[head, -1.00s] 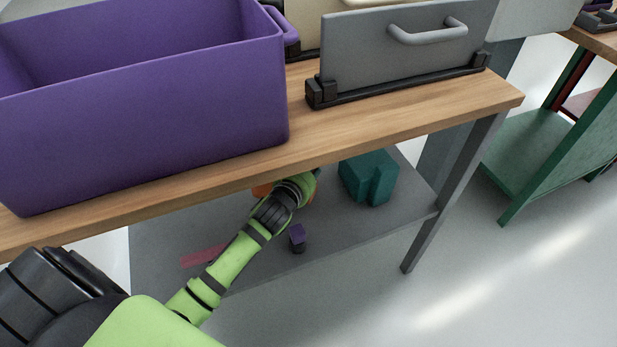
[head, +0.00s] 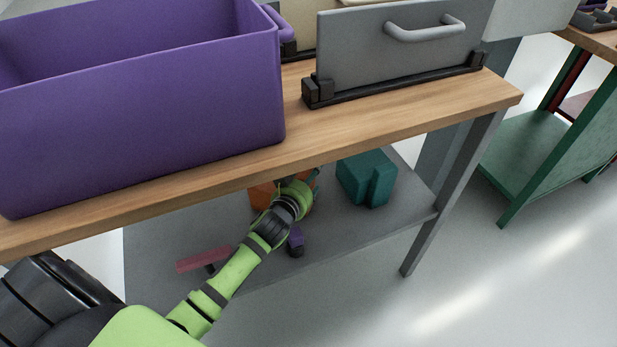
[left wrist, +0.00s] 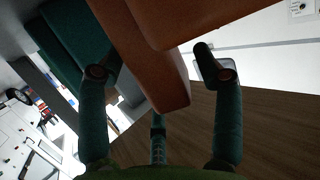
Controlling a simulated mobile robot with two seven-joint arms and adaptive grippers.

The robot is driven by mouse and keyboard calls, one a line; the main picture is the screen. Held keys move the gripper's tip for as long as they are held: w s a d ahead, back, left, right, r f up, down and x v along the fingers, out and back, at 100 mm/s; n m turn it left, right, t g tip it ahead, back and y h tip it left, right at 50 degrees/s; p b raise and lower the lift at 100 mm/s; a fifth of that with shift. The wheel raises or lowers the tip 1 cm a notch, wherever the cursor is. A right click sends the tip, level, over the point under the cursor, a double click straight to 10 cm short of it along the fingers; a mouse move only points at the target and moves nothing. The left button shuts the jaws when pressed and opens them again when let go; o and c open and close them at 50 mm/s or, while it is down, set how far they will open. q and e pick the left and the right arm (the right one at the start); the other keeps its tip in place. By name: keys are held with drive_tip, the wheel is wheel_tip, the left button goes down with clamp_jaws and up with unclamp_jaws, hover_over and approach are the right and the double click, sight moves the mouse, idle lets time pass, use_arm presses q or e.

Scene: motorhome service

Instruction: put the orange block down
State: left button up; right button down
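The orange block (head: 262,196) is under the wooden tabletop, over the grey lower shelf (head: 345,230), and partly hidden by my left arm. In the left wrist view the orange block (left wrist: 165,75) lies between my left gripper's fingertips (left wrist: 157,58). Whether the block touches the shelf is not visible. My right gripper is not in view.
A teal block (head: 367,178) stands on the shelf, right of the gripper. Above, the wooden tabletop (head: 400,115) carries a purple bin (head: 140,130) and a grey panel with handle (head: 390,60).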

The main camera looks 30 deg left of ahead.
use_arm(q)
drive_tip(key=p+v, duration=0.2)
drive_tip(key=v, duration=1)
drive_tip(key=shift+r, duration=0.15)
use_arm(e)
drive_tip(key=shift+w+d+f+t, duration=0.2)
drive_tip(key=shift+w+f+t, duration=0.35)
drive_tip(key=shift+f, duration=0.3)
